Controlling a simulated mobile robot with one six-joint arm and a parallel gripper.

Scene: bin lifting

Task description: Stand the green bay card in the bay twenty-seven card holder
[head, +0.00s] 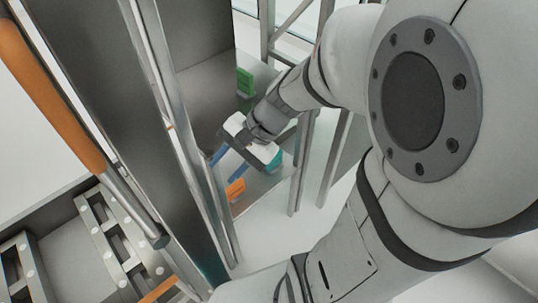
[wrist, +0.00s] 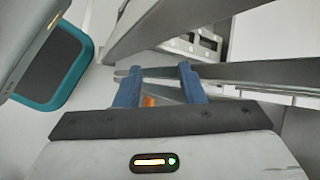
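A green upright piece (head: 245,82) stands on the grey shelf, near its back panel, in the head view. It looks like the green bay card, but no number can be read. My gripper (head: 228,165) is lower in the picture, apart from the green piece. Its two blue fingers are spread, and nothing shows held between them. In the wrist view the fingers (wrist: 160,84) are also apart. A small orange piece (head: 235,190) lies just beyond the fingertips; some orange also shows between the fingers in the wrist view (wrist: 149,101). I cannot identify the bay twenty-seven card holder.
Metal rack posts (head: 180,120) stand left of my gripper and more stand right of it. A teal-edged dark thing (wrist: 50,68) is close at the left in the wrist view. An orange bar (head: 45,95) and grey slotted racks (head: 115,240) are at the left.

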